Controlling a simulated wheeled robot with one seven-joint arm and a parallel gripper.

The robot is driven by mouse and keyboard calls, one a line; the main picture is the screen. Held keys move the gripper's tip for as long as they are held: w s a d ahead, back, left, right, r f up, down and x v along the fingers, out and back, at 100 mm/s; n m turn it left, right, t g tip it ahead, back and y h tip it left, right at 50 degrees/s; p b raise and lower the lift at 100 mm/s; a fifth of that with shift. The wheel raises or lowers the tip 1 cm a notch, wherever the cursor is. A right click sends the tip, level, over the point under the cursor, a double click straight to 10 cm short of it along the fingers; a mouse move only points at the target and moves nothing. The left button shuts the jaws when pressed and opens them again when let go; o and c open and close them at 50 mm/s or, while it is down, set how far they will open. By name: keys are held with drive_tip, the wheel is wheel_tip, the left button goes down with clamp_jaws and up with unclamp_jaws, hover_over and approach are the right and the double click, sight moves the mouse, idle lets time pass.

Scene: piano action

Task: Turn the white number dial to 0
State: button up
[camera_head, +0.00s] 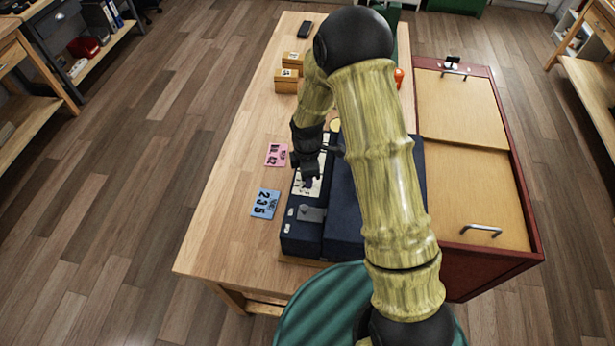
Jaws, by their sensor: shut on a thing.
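A dark blue box-like device (308,240) lies on the wooden table, with a pale panel (302,186) along its left part. My gripper (309,176) is over this panel, pointing down, at the far half of the device. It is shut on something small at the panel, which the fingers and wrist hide. The white number dial cannot be made out apart from the gripper, and its number cannot be read. A grey lever-like part (311,213) sits on the device nearer the front.
Small wooden boxes (287,80) stand farther back. A red cabinet (497,262) adjoins on the right. My arm covers the device's right side.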

drive_tip(key=m+b, duration=0.1)
drive_tip(key=m, duration=0.2)
drive_tip(key=shift+w+m, duration=0.1)
drive_tip(key=shift+m, duration=0.3)
drive_tip(key=m+b, duration=0.1)
drive_tip(key=m, duration=0.3)
drive_tip(key=shift+a+m+b, duration=0.1)
drive_tip(key=shift+m+b, duration=0.2)
drive_tip(key=shift+b, duration=0.05)
drive_tip(key=m+b, duration=0.1)
drive_tip(key=m, duration=0.7)
drive_tip(key=shift+r, duration=0.1)
drive_tip(key=m, duration=0.3)
drive_tip(key=shift+m, duration=0.3)
drive_tip(key=m, duration=0.3)
drive_tip(key=shift+r+m+p, duration=0.1)
drive_tip(key=shift+m+p, duration=0.3)
drive_tip(key=m+p, duration=0.1)
drive_tip(key=m, duration=0.2)
drive_tip(key=shift+m, duration=0.3)
drive_tip(key=shift+m+p, duration=0.65)
drive_tip(key=shift+m, duration=0.95)
